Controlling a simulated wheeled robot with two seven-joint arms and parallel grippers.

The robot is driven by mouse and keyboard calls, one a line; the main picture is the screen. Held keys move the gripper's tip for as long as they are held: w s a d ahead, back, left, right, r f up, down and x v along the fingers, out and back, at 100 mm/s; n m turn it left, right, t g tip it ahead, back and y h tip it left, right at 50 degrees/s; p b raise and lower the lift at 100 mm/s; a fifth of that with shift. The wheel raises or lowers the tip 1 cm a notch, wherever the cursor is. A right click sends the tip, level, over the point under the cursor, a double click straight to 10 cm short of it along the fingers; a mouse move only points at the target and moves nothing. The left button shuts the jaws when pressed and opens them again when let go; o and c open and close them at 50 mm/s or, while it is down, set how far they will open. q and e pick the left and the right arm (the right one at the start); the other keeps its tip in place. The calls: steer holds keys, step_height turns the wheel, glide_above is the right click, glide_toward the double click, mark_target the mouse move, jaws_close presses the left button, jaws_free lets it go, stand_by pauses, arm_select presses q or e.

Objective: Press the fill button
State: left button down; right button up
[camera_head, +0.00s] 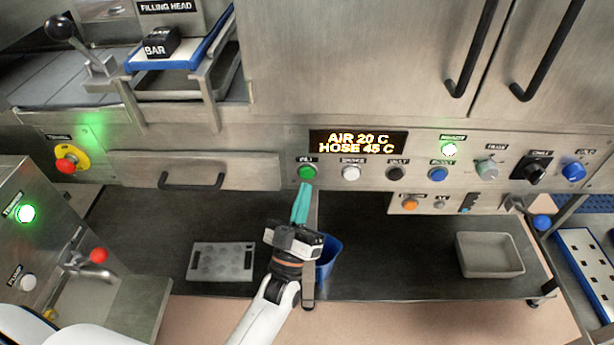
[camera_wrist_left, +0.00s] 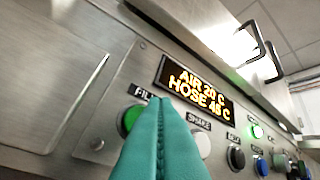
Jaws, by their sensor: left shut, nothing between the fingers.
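The fill button (camera_head: 307,172) is green and round, on the steel panel below the amber display (camera_head: 358,142). It also shows in the left wrist view (camera_wrist_left: 130,119), partly covered by my fingers. My left gripper (camera_head: 303,187) has teal fingers, closed together and empty. Its tips are just below the fill button in the head view and overlap its right edge in the left wrist view (camera_wrist_left: 160,102). I cannot tell whether the tips touch the button. My right gripper is not in view.
A white button (camera_head: 351,173), a black one (camera_head: 395,173) and a blue one (camera_head: 438,174) sit right of the fill button. Below are a perforated plate (camera_head: 221,262), a blue container (camera_head: 328,258) and a grey tray (camera_head: 489,255). A red emergency stop (camera_head: 66,165) is at left.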

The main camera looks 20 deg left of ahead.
arm_select(q)
steer(key=shift+w+a, duration=0.15)
steer(key=shift+w, duration=0.45)
steer(key=shift+w, duration=0.15)
stand_by(1.6)
steer(key=shift+w+a, duration=0.15)
steer(key=shift+w, duration=0.1)
steer(key=shift+w+a+b, duration=0.2)
steer(key=shift+w+b, duration=0.15)
stand_by(0.6)
stand_by(0.4)
steer(key=shift+s+d+p, duration=0.3)
steer(key=shift+s+d, duration=0.15)
steer(key=shift+s, duration=0.3)
